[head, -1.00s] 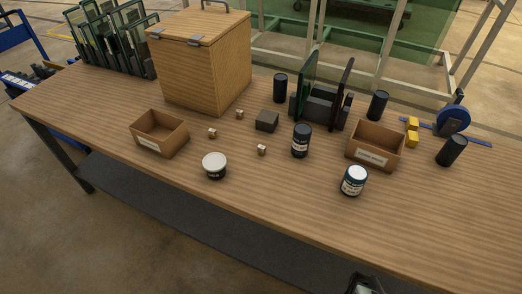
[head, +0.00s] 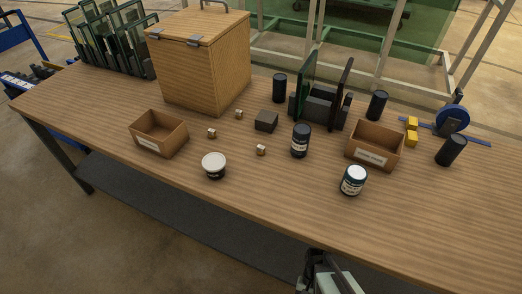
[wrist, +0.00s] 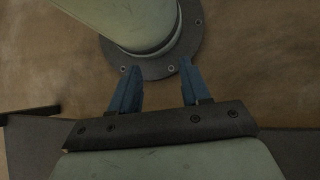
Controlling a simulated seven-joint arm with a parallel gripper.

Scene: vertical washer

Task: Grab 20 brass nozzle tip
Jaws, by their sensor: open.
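Several candidates for the brass nozzle tip lie on the wooden table: three small pale-and-brown blocks, one at the left (head: 211,133), one farther back (head: 238,115) and one nearer the front (head: 261,150). They are too small to tell whether any is brass or bears a number. My gripper (wrist: 156,82) shows in the wrist view with its two blue fingers apart and nothing between them. In the head view my arm shows at the bottom edge, in front of the table and well away from the blocks.
An open labelled box (head: 160,146) stands left, another (head: 374,158) right. A large wooden box (head: 205,75) stands behind. The table's front right is clear.

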